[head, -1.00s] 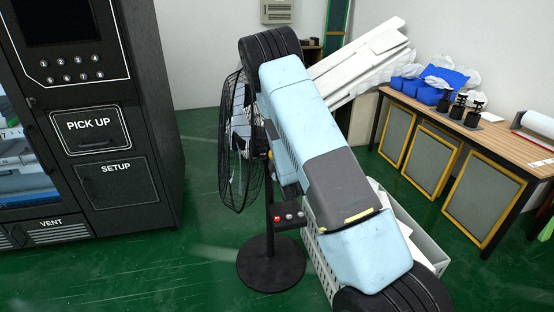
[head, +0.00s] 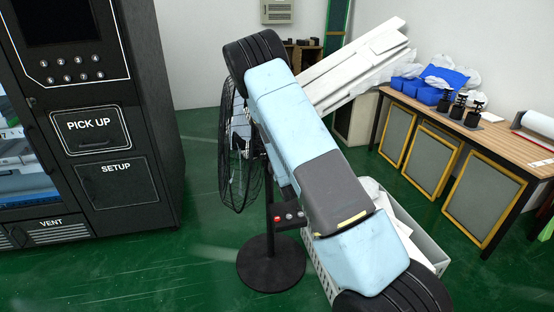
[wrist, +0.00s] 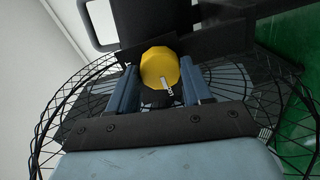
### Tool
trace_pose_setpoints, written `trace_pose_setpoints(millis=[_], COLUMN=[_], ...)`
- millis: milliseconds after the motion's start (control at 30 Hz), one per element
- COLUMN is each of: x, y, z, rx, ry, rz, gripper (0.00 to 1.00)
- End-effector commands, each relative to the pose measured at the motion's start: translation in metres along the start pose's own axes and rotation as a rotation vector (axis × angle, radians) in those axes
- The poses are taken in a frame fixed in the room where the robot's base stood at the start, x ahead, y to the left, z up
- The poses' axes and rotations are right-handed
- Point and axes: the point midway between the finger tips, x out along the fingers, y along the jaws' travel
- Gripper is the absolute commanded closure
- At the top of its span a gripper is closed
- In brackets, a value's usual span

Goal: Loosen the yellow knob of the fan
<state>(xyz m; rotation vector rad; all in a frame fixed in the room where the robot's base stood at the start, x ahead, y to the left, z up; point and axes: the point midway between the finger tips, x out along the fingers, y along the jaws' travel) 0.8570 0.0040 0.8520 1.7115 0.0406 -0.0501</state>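The yellow knob (wrist: 160,68) shows in the wrist view as a faceted disc with a small white mark near its lower edge. My gripper (wrist: 160,75) has its two blue fingers well apart, one on each side of the knob. The gaps at the knob's sides are very small, and firm contact is not visible. The black fan (head: 236,150) stands on a round base (head: 270,264) in the head view. Its wire cage also fills much of the wrist view (wrist: 75,110). My arm hides the knob and gripper in the head view.
A black vending machine (head: 150,110) stands on the left. A white crate (head: 414,232) sits on the floor right of the fan's base. A wooden workbench (head: 505,143) with several items is at the right. Green floor is free between machine and fan.

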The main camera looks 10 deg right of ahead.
Motion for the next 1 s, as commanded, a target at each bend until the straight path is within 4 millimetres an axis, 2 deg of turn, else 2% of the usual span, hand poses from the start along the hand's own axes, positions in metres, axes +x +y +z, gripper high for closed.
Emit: trace_pose_setpoints(millis=[33, 267, 600, 767, 1000], x=[-0.001, -0.001, -0.005, -0.026, -0.074], y=[-0.005, -0.003, -0.002, -0.002, -0.003], z=[-0.004, -0.002, -0.001, -0.001, -0.001], rx=[0.000, 0.000, 0.001, 0.000, 0.000], ry=[0.006, 0.004, 0.002, 0.001, 0.002], rz=[-0.011, -0.006, -0.004, -0.006, -0.007], gripper=[0.47, 0.25, 0.25, 0.25, 0.25])
